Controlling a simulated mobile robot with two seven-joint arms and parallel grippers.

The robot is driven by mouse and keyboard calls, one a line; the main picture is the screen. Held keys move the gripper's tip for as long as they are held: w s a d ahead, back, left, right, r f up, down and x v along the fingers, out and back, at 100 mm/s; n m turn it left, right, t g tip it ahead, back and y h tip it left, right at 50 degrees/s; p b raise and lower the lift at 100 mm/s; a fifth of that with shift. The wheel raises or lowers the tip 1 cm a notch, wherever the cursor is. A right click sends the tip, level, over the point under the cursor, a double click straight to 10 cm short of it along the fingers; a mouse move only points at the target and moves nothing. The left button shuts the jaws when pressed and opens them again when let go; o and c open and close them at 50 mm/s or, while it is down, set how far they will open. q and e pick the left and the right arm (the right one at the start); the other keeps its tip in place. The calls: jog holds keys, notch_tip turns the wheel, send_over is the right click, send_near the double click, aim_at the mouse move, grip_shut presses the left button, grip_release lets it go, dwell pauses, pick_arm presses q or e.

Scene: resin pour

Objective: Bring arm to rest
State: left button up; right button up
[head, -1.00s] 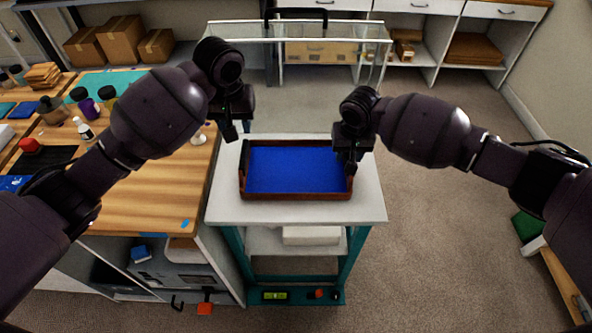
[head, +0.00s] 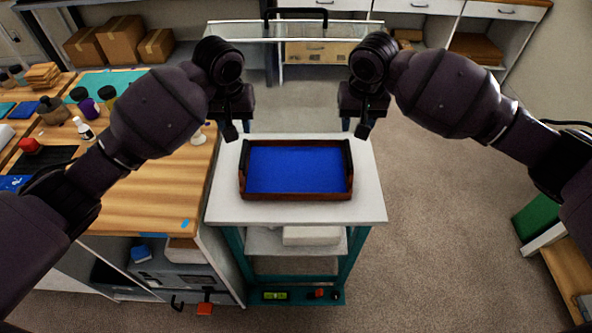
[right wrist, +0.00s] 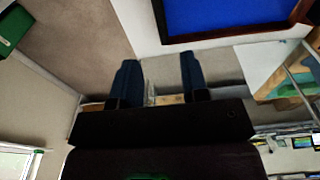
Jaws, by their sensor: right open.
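My right gripper (head: 364,128) hangs in the air above the back right of the white cart, behind and right of the tray, and holds nothing. In the right wrist view its two fingers (right wrist: 158,78) stand apart with a gap between them. My left gripper (head: 230,132) hangs above the cart's back left corner, at the tray's left; its jaws are too dark and small to read. The wooden tray (head: 297,196) with a blue inside lies flat on the cart top (head: 225,205). Its rim also shows in the right wrist view (right wrist: 230,33), apart from the fingers.
A wooden workbench (head: 165,200) with bottles, cups and mats stands left of the cart. A glass-sided case (head: 240,50) stands behind the cart, with cabinets at the back. Floor is open to the right, up to a green box (head: 537,218).

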dwell(0.4)
